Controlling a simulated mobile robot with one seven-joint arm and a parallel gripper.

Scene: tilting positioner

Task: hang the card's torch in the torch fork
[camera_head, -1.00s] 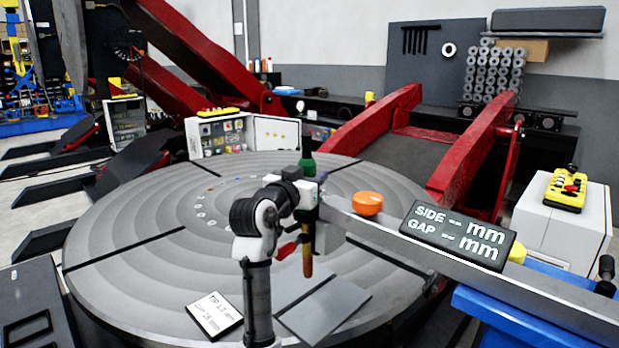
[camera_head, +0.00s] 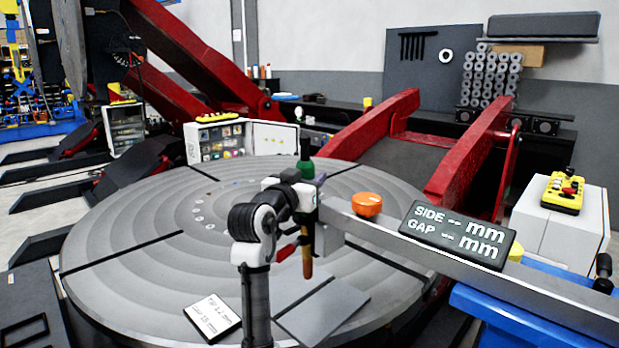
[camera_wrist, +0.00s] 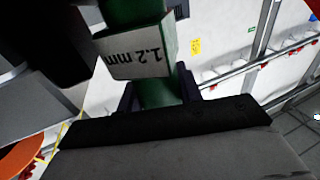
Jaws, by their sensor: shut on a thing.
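An orange-brown piece (camera_head: 307,262) hangs below my gripper. The card (camera_head: 213,316) lies on the round table and shows 1.2 mm on its upper line; the lower line is hard to read. I cannot make out the torch fork, or whether the torch touches it; my wrist and the beam end hide that spot.
A grey plate (camera_head: 322,308) lies on the round table (camera_head: 130,245). The table's left side is clear.

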